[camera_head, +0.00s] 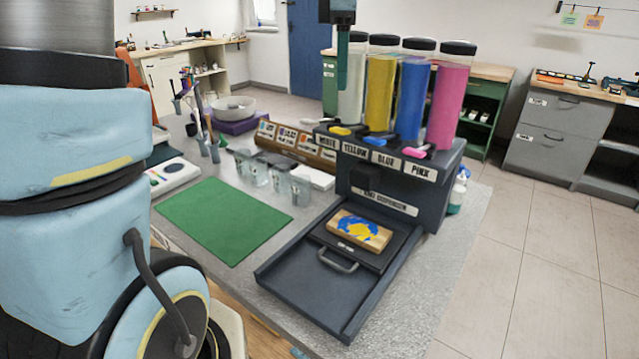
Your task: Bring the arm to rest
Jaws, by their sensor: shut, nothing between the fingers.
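My gripper (342,85) hangs into view at the top middle, pointing down. Its dark body is cut off by the top edge, and its teal fingers are together with nothing between them. It shows in front of the row of powder tubes, at the left end. How far it is from them I cannot tell. My light blue arm fills the left side of the view.
A dark dispenser (372,207) carries white, yellow, blue and pink tubes. Its tray (310,290) holds a wooden block (350,219) with blue and yellow colour. A green mat (222,221), several jars (270,175) and tools share the grey table. Open floor (560,250) lies at right.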

